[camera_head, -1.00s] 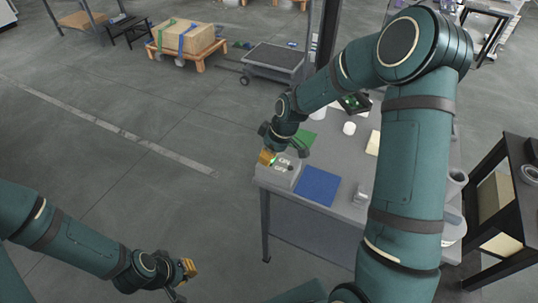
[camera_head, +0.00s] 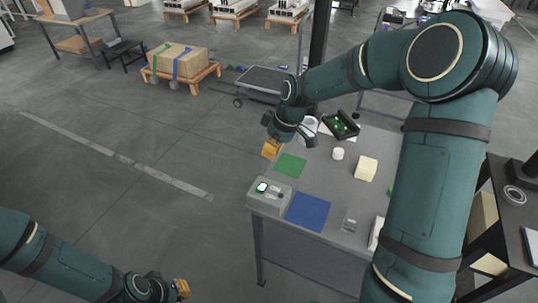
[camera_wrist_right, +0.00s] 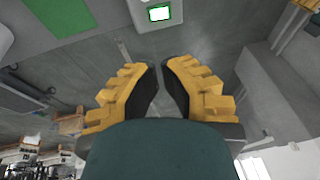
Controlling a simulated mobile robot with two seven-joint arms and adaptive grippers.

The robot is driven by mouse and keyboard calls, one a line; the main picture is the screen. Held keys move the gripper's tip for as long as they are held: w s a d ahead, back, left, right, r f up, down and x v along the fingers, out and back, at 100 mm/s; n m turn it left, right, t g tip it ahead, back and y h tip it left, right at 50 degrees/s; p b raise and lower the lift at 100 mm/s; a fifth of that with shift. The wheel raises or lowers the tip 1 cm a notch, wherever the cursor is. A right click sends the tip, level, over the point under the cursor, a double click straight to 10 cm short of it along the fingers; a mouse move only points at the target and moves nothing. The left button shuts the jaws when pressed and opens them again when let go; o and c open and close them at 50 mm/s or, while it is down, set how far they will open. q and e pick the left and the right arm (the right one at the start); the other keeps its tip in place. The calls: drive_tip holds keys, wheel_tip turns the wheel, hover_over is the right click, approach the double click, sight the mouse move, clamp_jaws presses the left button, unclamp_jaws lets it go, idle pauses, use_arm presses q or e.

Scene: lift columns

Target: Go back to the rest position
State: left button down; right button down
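My right gripper (camera_head: 271,149) hangs over the far left edge of the grey table (camera_head: 337,240), beyond the green mat. In the right wrist view its yellow fingers (camera_wrist_right: 160,66) stand a narrow gap apart, with bare floor showing between them and nothing held. My left gripper (camera_head: 182,289) is low at the bottom left, over the floor and away from the table; its fingers are too small to tell open from shut.
The table carries a blue mat (camera_head: 307,211), a green mat (camera_head: 290,165), a white round piece (camera_head: 338,154), a cream block (camera_head: 366,169) and an open black case (camera_head: 340,125). A black shelf stands at right.

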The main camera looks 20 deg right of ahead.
idle(0.4)
drive_tip(key=s+a+f+m+y, duration=0.1)
drive_tip(key=s+a+f+m, duration=0.2)
drive_tip(key=f, duration=0.4)
drive_tip(key=s+a+f+m, duration=0.1)
drive_tip(key=s+a+f, duration=0.2)
drive_tip(key=a+f, duration=0.3)
drive_tip(key=s+a+f+m, duration=0.5)
drive_tip(key=s+f, duration=0.4)
drive_tip(key=s, duration=0.3)
drive_tip(key=shift+s+a, duration=0.2)
drive_tip(key=shift+a, duration=0.3)
drive_tip(key=shift+f, duration=0.1)
